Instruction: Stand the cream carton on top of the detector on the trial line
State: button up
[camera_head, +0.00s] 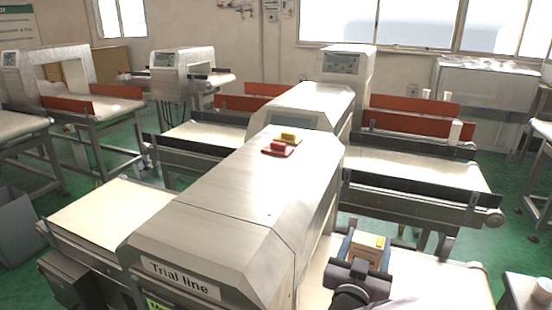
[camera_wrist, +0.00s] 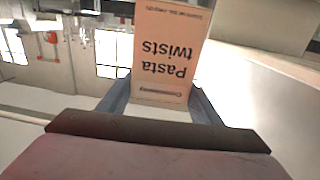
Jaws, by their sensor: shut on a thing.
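The cream carton (camera_head: 367,248) is between the fingers of my gripper (camera_head: 366,258), at the lower right of the head view, over the belt right of the detector. In the wrist view the carton (camera_wrist: 168,60) shows a printed face reading "Pasta twists", upside down in that picture, with a finger along each side. My gripper is shut on it. I cannot tell whether its base touches the belt. The detector (camera_head: 225,210) is the large metal housing labelled "Trial line". Its broad flat top lies left of and higher than the carton.
The belt (camera_head: 440,280) extends right of my gripper. Another detector (camera_head: 310,102) and conveyor with dark side rails stand behind.

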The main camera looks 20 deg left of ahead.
jog(key=w+d+r+m+h+p, duration=0.2)
jog(key=w+d+r+p, duration=0.35)
jog(key=r+p, duration=0.55)
jog(key=w+a+r+n+y+p, duration=0.3)
jog(key=w+a+r+y+p, duration=0.15)
jog(key=r, duration=0.45)
jog(key=w+a+r+n+y+p, duration=0.25)
jog(key=a+r, duration=0.25)
jog(key=r, duration=0.5)
jog(key=s+a+r+n+g+y+p, duration=0.1)
jog(key=s+a+r+n+g+y, duration=0.2)
jog(key=a+r+y, duration=0.4)
jog(key=s+a+n+g+y, duration=0.75)
jog(key=a+n+g, duration=0.25)
jog(key=a+g, duration=0.15)
jog(key=s+a+f+n+g+p, duration=0.1)
jog(key=s+f+n+g+p, duration=0.1)
jog(key=f, duration=1.3)
jog(key=shift+s+a+g+p, duration=0.4)
jog(key=shift+s+g+p, duration=0.3)
jog(key=shift+s, duration=0.5)
